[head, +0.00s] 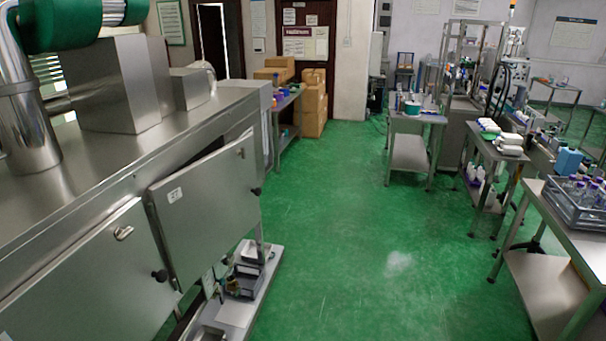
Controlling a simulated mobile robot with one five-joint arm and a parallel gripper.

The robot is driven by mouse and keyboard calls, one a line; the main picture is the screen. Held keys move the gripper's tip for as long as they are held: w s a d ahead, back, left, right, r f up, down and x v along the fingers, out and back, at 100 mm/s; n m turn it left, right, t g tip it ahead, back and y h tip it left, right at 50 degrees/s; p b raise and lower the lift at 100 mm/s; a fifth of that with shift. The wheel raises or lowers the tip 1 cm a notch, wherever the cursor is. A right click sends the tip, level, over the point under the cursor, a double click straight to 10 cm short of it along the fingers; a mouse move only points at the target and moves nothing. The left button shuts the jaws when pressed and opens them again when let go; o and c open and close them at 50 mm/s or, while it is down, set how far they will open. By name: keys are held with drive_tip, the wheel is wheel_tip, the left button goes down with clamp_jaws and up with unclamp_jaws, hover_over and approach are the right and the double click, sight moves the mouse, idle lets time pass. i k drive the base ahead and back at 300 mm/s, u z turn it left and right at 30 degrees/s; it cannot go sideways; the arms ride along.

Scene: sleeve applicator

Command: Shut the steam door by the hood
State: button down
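A long steel machine (150,165) runs along the left side. A square steel door panel (205,215) with a small white label stands ajar on its front, with a dark gap along its top edge. A black knob shows at its right edge. Nearer, a second steel door panel (90,285) has a latch and a black knob; it looks closed or nearly so. A boxy steel hood (115,85) stands on top of the machine. My gripper is not in view.
A green-wrapped duct and steel pipe (22,105) rise at the left. A low steel ledge (238,308) with small fittings projects below the ajar door. The green floor (340,220) is clear in the middle. Steel tables with bottles (570,205) line the right; cardboard boxes (312,105) stand at the back.

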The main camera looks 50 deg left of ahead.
sight(203, 210)
drive_tip(key=i, duration=0.75)
drive_tip(key=u, duration=3.3)
drive_tip(key=i, duration=1)
drive_tip(key=z, duration=0.05)
